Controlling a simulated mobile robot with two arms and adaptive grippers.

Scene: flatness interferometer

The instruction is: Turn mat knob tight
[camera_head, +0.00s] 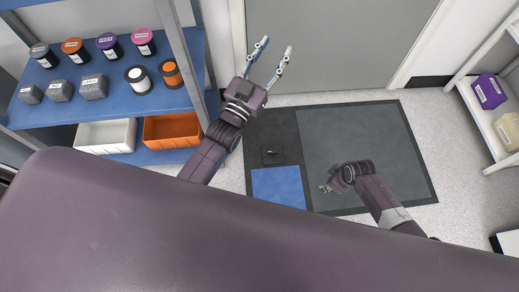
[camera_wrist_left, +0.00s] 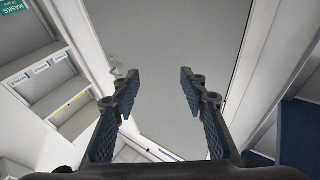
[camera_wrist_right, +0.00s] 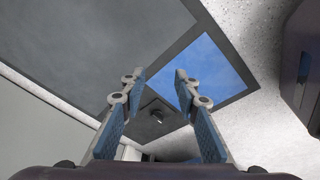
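The mat (camera_head: 363,143) lies on the floor in front of a grey door, with dark grey and blue panels. A small black knob (camera_head: 272,153) sits on a square plate in its dark left strip, above the blue panel. In the right wrist view the knob (camera_wrist_right: 157,117) shows between my right gripper's fingers, some way off. My right gripper (camera_head: 325,188) is over the mat, right of the knob and apart from it; its fingers (camera_wrist_right: 157,74) are parted and empty. My left gripper (camera_head: 275,45) is open and empty, raised before the door (camera_wrist_left: 158,72).
A blue shelf (camera_head: 110,102) at the left holds several labelled jars and blocks, with a white bin (camera_head: 105,135) and an orange bin (camera_head: 172,131) below. A white shelf (camera_head: 490,125) at the right holds purple and beige containers. The mat's large grey panel is clear.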

